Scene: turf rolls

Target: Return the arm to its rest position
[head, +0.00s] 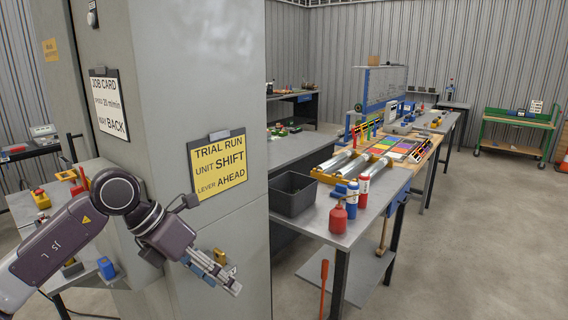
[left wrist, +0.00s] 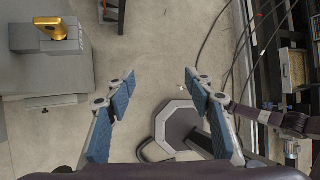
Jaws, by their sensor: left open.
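My left arm (head: 70,235) comes in from the lower left of the head view and reaches across in front of a grey cabinet column. My left gripper (head: 232,282) points down and to the right, in front of the column's lower part, with nothing in it. In the left wrist view the two blue-padded fingers (left wrist: 160,76) are spread apart with bare floor (left wrist: 155,50) between and beyond them. My right gripper does not show clearly in either view.
The grey column (head: 205,95) stands close behind the arm and carries a yellow sign (head: 218,164). A bench (head: 335,212) with a dark grey bin (head: 293,193) and bottles is to the right. A yellow object (left wrist: 50,28) sits on a grey block.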

